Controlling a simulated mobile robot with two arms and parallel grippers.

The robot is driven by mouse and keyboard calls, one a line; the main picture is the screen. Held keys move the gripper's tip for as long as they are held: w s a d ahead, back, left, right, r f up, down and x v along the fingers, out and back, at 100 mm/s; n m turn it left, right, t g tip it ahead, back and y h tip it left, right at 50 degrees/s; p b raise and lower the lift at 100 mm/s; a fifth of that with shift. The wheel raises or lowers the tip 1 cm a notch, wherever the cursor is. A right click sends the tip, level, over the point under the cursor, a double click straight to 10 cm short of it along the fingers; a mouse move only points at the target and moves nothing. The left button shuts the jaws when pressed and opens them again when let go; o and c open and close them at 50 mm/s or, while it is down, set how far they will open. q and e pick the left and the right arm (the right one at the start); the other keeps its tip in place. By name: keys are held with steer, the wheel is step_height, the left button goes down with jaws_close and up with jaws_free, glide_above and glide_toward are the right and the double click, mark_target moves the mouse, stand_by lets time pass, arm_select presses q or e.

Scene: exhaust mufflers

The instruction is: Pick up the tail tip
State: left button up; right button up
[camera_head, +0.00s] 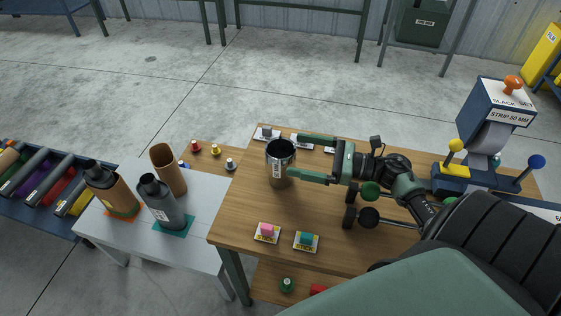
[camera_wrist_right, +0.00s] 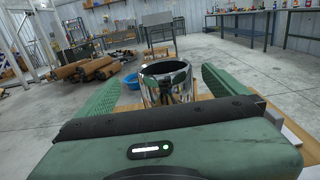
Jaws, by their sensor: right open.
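The tail tip appears to be the shiny metal cylinder (camera_head: 281,165) standing upright on the wooden table in the head view, with a pale label on its side. In the right wrist view the shiny cylinder (camera_wrist_right: 167,84) stands between the two green fingers, its open top showing. My right gripper (camera_head: 314,157) is open, coming from the right, with its fingertips reaching to either side of the cylinder. Whether a finger touches it I cannot tell. My left gripper is not in view.
The wooden table (camera_head: 250,213) carries pink and teal blocks (camera_head: 306,240) at the front and a blue strip dispenser (camera_head: 494,110) at right. A grey table (camera_head: 205,200) at left holds a brown tube (camera_head: 168,169) and two canisters. A blue rack (camera_head: 70,225) stands farther left.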

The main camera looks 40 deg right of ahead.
mark_target(281, 147)
steer(key=p+x, duration=0.2)
steer(key=x, duration=0.3)
steer(key=shift+w, duration=0.45)
steer(key=shift+w+a+f, duration=0.15)
steer(key=shift+w+a, duration=0.05)
steer(key=c, duration=1.2)
steer(key=shift+c, duration=1.2)
steer(key=shift+d, duration=0.1)
